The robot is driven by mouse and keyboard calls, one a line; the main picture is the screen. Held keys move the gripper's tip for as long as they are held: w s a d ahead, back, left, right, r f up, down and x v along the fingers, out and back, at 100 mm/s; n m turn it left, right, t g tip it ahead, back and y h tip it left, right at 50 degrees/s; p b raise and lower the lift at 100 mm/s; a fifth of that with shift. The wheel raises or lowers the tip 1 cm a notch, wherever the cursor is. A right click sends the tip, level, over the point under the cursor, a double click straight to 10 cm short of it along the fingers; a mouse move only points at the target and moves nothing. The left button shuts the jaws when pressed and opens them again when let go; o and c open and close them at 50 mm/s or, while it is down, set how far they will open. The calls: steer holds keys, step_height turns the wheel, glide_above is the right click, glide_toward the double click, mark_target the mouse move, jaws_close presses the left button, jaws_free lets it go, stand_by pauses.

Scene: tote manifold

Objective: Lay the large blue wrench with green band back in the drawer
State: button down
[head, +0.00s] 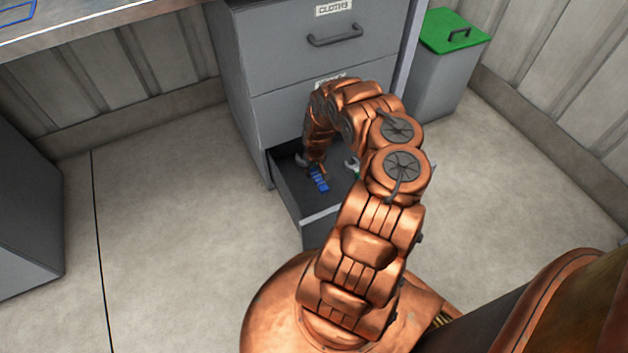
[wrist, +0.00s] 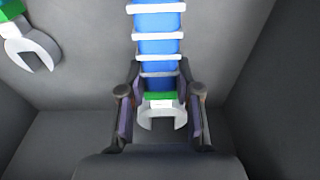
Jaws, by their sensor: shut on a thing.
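The large blue wrench (wrist: 158,45) has pale stripes and a green band near its open-ended grey jaw. My gripper (wrist: 160,100) is shut on it near the green band in the wrist view. In the head view the blue wrench (head: 319,180) shows inside the open drawer (head: 285,195), below my gripper (head: 315,166), which is partly hidden by my arm. The grey drawer walls surround it in the wrist view. I cannot tell whether the wrench touches the drawer floor.
Another wrench (wrist: 36,50) with a green band and grey jaw lies to the left in the drawer. The grey cabinet (head: 245,60) has a closed drawer labelled CLOTHS above. A bin with a green lid (head: 452,32) stands right of it. The floor at left is clear.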

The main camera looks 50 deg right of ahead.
mark_target(316, 173)
steer(key=shift+f+b, duration=1.35)
steer(key=shift+f, duration=1.3)
steer(key=shift+f, duration=0.1)
steer(key=c, duration=0.8)
jaws_free()
steer(key=shift+d, duration=0.1)
steer(key=r+p, duration=0.2)
steer(key=r, duration=0.2)
steer(key=s+r+p, duration=0.1)
steer(key=r+p, duration=0.1)
steer(key=r, duration=0.2)
steer(key=r+p, duration=0.3)
steer(key=r, duration=0.1)
steer(key=shift+s+a+r, duration=0.1)
steer(key=shift+s+a, duration=0.05)
steer(key=shift+a, duration=0.15)
